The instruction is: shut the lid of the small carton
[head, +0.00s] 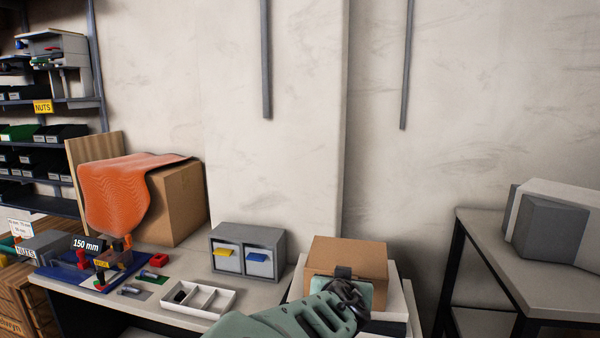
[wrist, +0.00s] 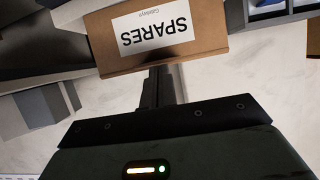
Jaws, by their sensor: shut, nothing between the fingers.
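The small brown carton (head: 346,260) stands on a pale surface at the front right of the bench in the head view. The wrist view shows a brown face of the carton (wrist: 110,60) with an upside-down SPARES label (wrist: 157,30). I cannot tell from these views how far its lid is closed. My gripper (head: 343,272) is in front of the carton's near side and hides part of it. In the wrist view my gripper (wrist: 160,72) is shut and empty, its tips close to the carton's edge; contact is unclear.
A grey two-drawer unit (head: 247,250) and a white divided tray (head: 200,299) stand to the left. Further left are a larger box (head: 180,205) under an orange cloth (head: 120,190) and several small tools. A separate table (head: 500,232) stands at the right, beyond a gap.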

